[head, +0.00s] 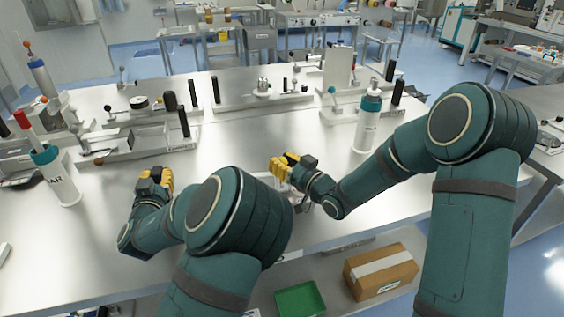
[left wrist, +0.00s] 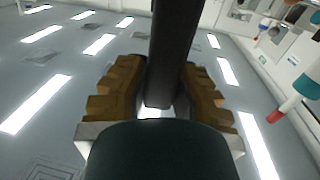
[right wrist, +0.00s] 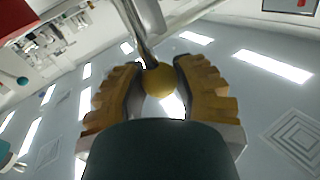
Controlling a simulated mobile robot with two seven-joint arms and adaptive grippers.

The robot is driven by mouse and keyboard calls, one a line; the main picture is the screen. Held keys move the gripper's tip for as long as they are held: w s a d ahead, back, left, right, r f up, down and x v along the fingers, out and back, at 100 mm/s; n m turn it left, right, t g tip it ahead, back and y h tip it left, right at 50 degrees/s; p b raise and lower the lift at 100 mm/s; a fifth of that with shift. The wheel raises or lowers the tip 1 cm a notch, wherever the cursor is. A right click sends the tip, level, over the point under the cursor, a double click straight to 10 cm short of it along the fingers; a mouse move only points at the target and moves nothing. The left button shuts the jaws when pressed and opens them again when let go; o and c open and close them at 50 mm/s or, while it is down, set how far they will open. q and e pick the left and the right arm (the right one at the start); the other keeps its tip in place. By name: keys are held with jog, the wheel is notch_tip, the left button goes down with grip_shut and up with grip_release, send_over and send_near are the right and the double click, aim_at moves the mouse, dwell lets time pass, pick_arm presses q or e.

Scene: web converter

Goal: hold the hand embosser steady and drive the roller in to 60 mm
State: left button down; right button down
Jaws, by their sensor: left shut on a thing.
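The hand embosser and roller are mostly hidden behind my arms in the head view; I cannot tell their pose or the roller's depth. My left gripper (head: 167,180) is low over the front of the steel table. In the left wrist view it is shut on a dark upright handle (left wrist: 172,55). My right gripper (head: 280,166) is to its right. In the right wrist view its fingers stand open on either side of a yellow ball knob (right wrist: 160,81) on a metal lever (right wrist: 142,30). Whether the pads touch the knob is hard to tell.
The steel table (head: 235,135) is clear just beyond my grippers. Several lever devices (head: 262,98) stand farther back. A teal-topped bottle (head: 367,125) is at right, another (head: 60,180) at left. A cardboard box (head: 380,272) and green tray (head: 300,299) sit below the table.

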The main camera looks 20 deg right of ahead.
aim_at(261, 175)
pick_arm(q)
jog(key=shift+s+f, duration=0.1)
jog(key=shift+f, duration=0.4)
pick_arm(e)
jog(key=a, duration=0.6)
jog(key=shift+w+a, duration=0.1)
jog(key=shift+w, duration=0.3)
jog(key=c, duration=0.6)
grip_release()
jog(key=shift+c, duration=0.2)
jog(key=shift+s+d, duration=0.25)
jog(key=v, duration=1.1)
jog(key=shift+s, duration=0.3)
pick_arm(q)
jog(key=shift+r, duration=0.45)
pick_arm(e)
jog(key=shift+w+r, duration=0.1)
jog(key=shift+r, duration=0.15)
pick_arm(q)
jog(key=c, duration=0.8)
grip_release()
jog(key=shift+r, duration=0.1)
jog(key=shift+c, duration=0.2)
